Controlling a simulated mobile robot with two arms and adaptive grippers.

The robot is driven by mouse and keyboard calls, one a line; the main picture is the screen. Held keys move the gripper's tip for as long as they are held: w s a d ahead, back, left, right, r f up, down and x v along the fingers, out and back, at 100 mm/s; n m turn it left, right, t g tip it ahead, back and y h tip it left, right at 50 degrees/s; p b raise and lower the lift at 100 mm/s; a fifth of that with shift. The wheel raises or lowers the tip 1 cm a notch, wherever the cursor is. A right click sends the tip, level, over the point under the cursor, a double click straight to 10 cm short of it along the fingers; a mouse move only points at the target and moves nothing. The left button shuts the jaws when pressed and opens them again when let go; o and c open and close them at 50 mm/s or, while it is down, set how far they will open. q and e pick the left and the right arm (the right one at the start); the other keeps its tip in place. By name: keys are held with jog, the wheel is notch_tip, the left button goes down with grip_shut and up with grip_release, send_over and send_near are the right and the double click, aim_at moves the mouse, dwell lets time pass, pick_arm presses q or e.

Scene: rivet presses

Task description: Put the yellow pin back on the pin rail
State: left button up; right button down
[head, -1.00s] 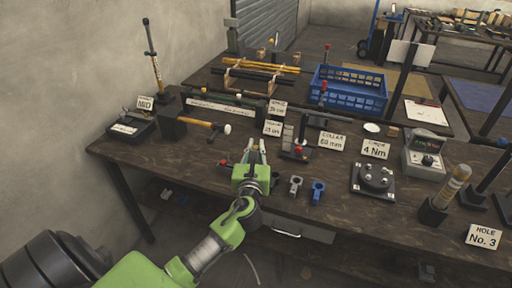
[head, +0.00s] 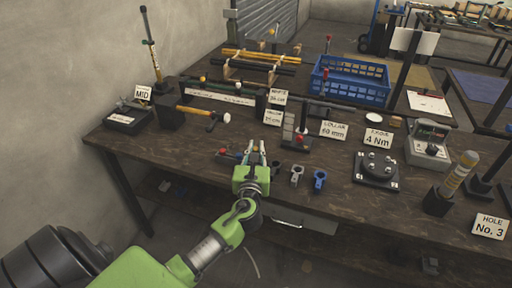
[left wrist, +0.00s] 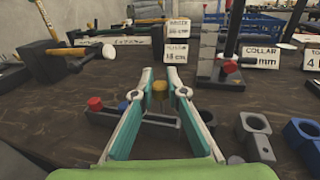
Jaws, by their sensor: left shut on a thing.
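The yellow pin (left wrist: 160,88) is between the fingertips of my left gripper (left wrist: 163,86), which is shut on it; only its yellow head shows clearly. The same gripper (head: 256,148) shows in the head view over the front of the bench. I cannot tell whether the yellow pin touches the rail. My right gripper is not in view.
A grey collar (head: 297,174) and a blue collar (head: 319,179) lie right of the gripper. A stand with a red knob (head: 299,138) rises behind. A hammer (head: 203,113) rests on a block at left. Bare bench top lies left of the rail.

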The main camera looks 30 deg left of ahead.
pick_arm(q)
jog(key=shift+f, duration=0.1)
dwell(0.6)
jog(key=shift+p, duration=0.45)
dwell(0.4)
dwell(0.5)
jog(key=shift+f+b, duration=1.35)
jog(key=shift+f, duration=0.75)
jog(key=o, duration=0.9)
jog(key=shift+c, duration=0.2)
jog(key=shift+s+d, duration=0.1)
